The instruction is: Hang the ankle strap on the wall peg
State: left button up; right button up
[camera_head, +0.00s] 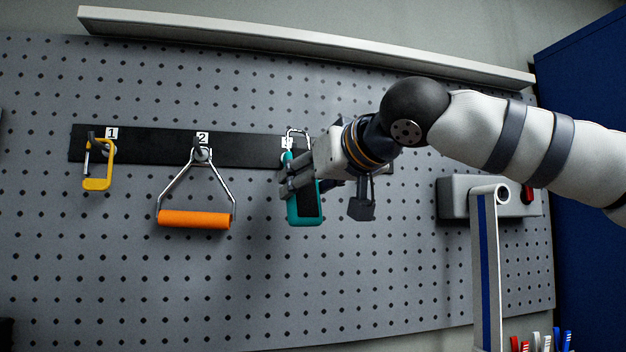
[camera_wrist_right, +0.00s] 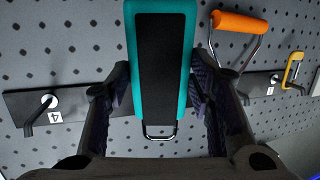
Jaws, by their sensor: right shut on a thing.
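The ankle strap is a teal band with a black middle (camera_head: 304,216) and a metal ring at its top (camera_head: 297,133). My right gripper (camera_head: 291,183) is shut on it, in front of the black rail. In the right wrist view the strap (camera_wrist_right: 163,60) lies between the two fingers (camera_wrist_right: 160,110), its ring (camera_wrist_right: 160,136) toward the palm. In the head view the ring is at the peg position beside a partly covered label (camera_head: 286,143). That peg is hidden, so I cannot tell whether the ring is around it. My left gripper is not in view.
A yellow clamp (camera_head: 97,184) hangs at peg 1 and an orange-handled grip (camera_head: 194,219) at peg 2. In the right wrist view peg 4 (camera_wrist_right: 38,114) is bare. A grey box with a red switch (camera_head: 458,198) is at the right. A ledge (camera_head: 300,45) runs above.

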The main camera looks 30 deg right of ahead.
jog(key=shift+w+d+f, duration=0.25)
jog(key=shift+w, duration=0.75)
jog(key=shift+w+d+f, duration=0.2)
jog(key=shift+w+d, duration=0.1)
jog(key=shift+w, duration=0.75)
jog(key=shift+w+d+f, duration=0.25)
jog(key=shift+w, duration=0.75)
jog(key=shift+f, duration=0.15)
jog(key=o, duration=1.3)
jog(key=v, duration=1.2)
